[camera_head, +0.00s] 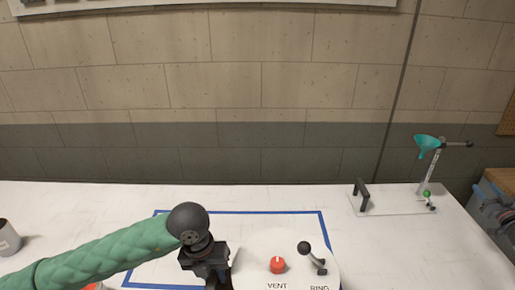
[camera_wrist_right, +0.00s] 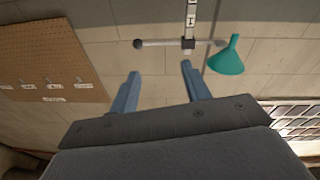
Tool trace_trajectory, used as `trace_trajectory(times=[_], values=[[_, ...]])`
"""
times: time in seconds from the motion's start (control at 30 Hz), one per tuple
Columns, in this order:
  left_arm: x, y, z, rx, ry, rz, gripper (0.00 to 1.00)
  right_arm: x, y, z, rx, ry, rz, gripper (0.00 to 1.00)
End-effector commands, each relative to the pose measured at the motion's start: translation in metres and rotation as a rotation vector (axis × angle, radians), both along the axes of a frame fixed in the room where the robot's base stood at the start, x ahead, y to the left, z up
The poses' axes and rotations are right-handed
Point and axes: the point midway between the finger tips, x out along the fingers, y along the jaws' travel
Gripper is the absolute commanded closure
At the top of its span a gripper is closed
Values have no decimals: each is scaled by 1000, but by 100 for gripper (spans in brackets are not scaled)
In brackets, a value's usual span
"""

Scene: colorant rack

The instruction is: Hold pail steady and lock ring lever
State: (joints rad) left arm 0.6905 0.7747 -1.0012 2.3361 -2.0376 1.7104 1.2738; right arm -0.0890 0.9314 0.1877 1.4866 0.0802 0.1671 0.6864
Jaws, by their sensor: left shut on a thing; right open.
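The white round pail lid (camera_head: 256,252) is at the bottom middle of the head view, cut off by the lower edge. A red knob (camera_head: 278,265) sits above the printed word VENT. A black-knobbed lever (camera_head: 312,257) stands tilted above the word RING. My left gripper (camera_head: 218,282) is at the lid's left edge, shut on the pail; its fingertips are mostly below the picture. My right gripper (camera_wrist_right: 156,85) shows only in the right wrist view, open and empty, its two blue fingers apart. The pail's body is hidden.
A blue outline (camera_head: 250,212) marks the white table. A grey cup (camera_head: 8,238) stands far left.

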Motion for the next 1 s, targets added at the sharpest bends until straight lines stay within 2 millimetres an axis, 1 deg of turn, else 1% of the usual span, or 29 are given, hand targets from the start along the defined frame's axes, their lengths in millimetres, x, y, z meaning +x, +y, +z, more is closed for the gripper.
trace_trajectory(times=[0.03, 0.2, 0.37, 0.5, 0.77, 0.9, 0.97, 1.0], values=[[0, 0, 0, -1, 0, 0, 100, 8, 17, 11, -31, -22, 31, 53], [0, 0, 0, -1, 0, 0, 100, 29, 74, 41, -145, -90, 138, 53], [0, 0, 0, -1, 0, 0, 100, 43, 130, 69, -254, -161, 238, 53], [0, 0, 0, 0, 0, 0, 100, 50, 180, 93, -355, -230, 325, 53], [0, 0, 0, 0, 0, 0, 100, 53, 275, 136, -546, -370, 488, 53], [0, 0, 0, 0, 0, 0, 100, 47, 326, 157, -655, -455, 576, 53], [0, 0, 0, 0, 0, 0, 100, 43, 348, 165, -705, -494, 615, 53], [0, 0, 0, 0, 0, 0, 100, 40, 363, 171, -736, -520, 640, 53]])
